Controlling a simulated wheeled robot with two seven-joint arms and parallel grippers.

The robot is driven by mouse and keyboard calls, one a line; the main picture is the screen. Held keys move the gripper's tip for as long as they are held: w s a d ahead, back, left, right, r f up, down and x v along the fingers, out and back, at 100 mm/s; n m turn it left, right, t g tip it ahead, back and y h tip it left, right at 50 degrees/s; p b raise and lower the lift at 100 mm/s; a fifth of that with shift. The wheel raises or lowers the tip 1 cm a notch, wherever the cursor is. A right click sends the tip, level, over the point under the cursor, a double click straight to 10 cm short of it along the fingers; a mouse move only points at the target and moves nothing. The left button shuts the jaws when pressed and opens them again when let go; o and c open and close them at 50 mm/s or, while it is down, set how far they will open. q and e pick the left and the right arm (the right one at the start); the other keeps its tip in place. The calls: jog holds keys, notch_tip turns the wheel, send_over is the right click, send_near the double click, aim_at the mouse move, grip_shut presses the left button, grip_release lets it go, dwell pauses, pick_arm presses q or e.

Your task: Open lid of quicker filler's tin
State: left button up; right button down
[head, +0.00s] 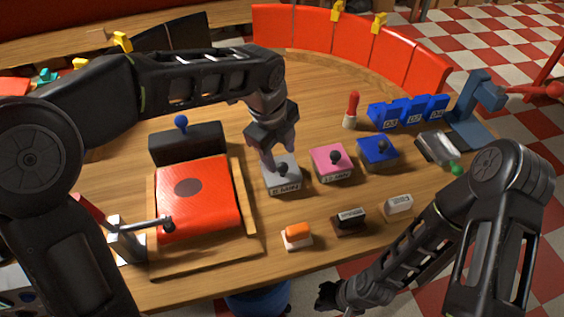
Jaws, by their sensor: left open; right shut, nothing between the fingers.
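Three square tins with dark knobs on their lids stand in a row on the wooden table: a grey tin (283,184), a pink tin (331,170) and a blue tin (377,153). All three lids look closed. Each has a small label in front, too small to read surely, so I cannot tell which is the quicker filler's. My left gripper (277,160) is open, pointing down just above the grey tin's knob; I cannot tell whether it touches. My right gripper (328,296) is shut and empty, low in front of the table's near edge.
A red sheet with a dark disc (188,187) lies on a wooden board at the left. Orange (297,232), brown (348,218) and white (398,204) small blocks lie in front of the tins. Blue labelled bins (408,112) and a red-topped bottle (351,108) stand behind.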

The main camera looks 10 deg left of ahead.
aim_at(282, 165)
pick_arm(q)
jog(key=f, duration=0.5)
jog(key=shift+w+d, duration=0.3)
jog(key=shift+w, duration=0.1)
grip_shut()
jog(key=shift+r+p, duration=0.1)
jog(key=shift+p, duration=0.2)
dwell(0.7)
